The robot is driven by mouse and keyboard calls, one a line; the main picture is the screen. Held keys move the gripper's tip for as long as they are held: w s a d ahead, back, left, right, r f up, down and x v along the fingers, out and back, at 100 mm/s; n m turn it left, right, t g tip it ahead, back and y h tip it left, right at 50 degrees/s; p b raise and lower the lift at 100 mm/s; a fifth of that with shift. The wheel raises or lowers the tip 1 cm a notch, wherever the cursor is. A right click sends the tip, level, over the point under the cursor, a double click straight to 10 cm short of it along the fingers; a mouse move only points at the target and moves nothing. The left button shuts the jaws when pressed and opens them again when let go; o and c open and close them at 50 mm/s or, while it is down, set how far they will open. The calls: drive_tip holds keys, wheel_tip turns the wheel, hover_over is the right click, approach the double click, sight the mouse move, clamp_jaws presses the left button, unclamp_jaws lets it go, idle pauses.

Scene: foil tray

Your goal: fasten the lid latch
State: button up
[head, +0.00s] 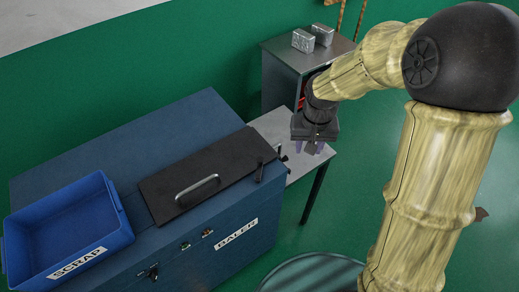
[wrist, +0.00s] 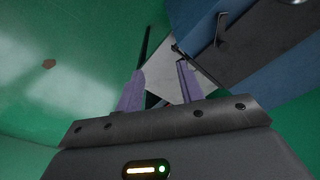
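The dark lid (head: 215,170) lies flat on top of the blue baler (head: 215,118), with a silver handle (head: 198,189). My gripper (head: 309,150) is to the right of the baler, pointing down above the grey side table. In the wrist view its purple fingers (wrist: 160,68) are apart with nothing between them. A dark rod (wrist: 185,53) sticks out near the right fingertip.
A blue SCRAP bin (head: 117,222) stands at the baler's left front. A grey side table (head: 278,127) adjoins the baler's right side. Behind it a grey cabinet (head: 285,85) carries two foil blocks (head: 303,41). Green floor (head: 345,215) is open to the right.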

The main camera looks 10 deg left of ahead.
wheel_tip(320, 180, up, 3)
drive_tip(key=n+g+p, duration=0.1)
drive_tip(key=p, duration=0.4)
hover_over(260, 158)
drive_tip(key=shift+w+f+b, duration=0.1)
drive_tip(key=shift+f+b, duration=0.2)
drive_tip(key=shift+b, duration=0.05)
wheel_tip(260, 158, down, 17)
drive_tip(key=p, duration=0.5)
drive_tip(key=shift+f+p, duration=0.2)
drive_tip(key=shift+p, duration=0.15)
